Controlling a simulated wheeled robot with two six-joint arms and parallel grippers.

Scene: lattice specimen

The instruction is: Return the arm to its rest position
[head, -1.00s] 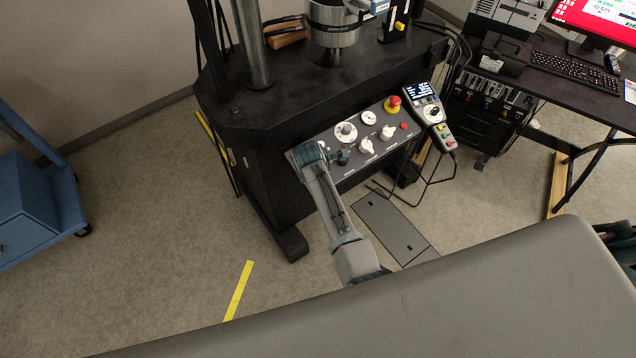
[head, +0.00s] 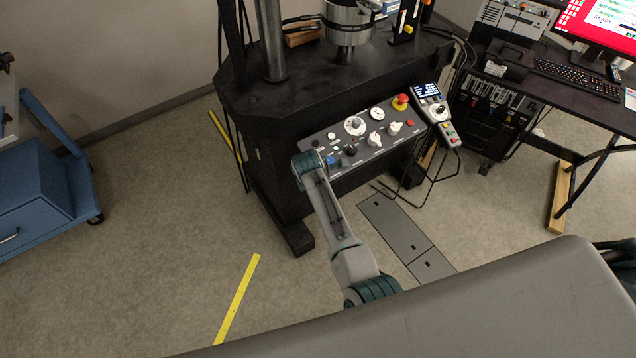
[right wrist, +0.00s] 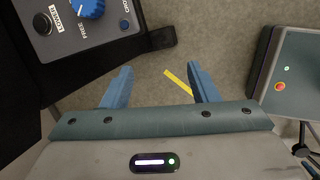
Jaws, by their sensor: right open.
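My right arm reaches from the bottom middle of the head view, its wrist (head: 308,163) by the left end of the grey control panel (head: 365,140). The fingers are hard to make out there. In the right wrist view my right gripper (right wrist: 160,68) is open, with nothing between its two blue fingers but floor beyond. The panel's end, with a blue knob (right wrist: 88,8) and a black knob (right wrist: 42,23), lies to the upper left, apart from the fingers. My left gripper is not in view.
The black test machine (head: 290,100) stands behind the panel. A handheld controller (head: 435,112) hangs at the panel's right end. A blue cart (head: 35,195) stands at the left, a desk (head: 580,105) at the right. Open floor with a yellow strip (head: 238,298) lies left of the arm.

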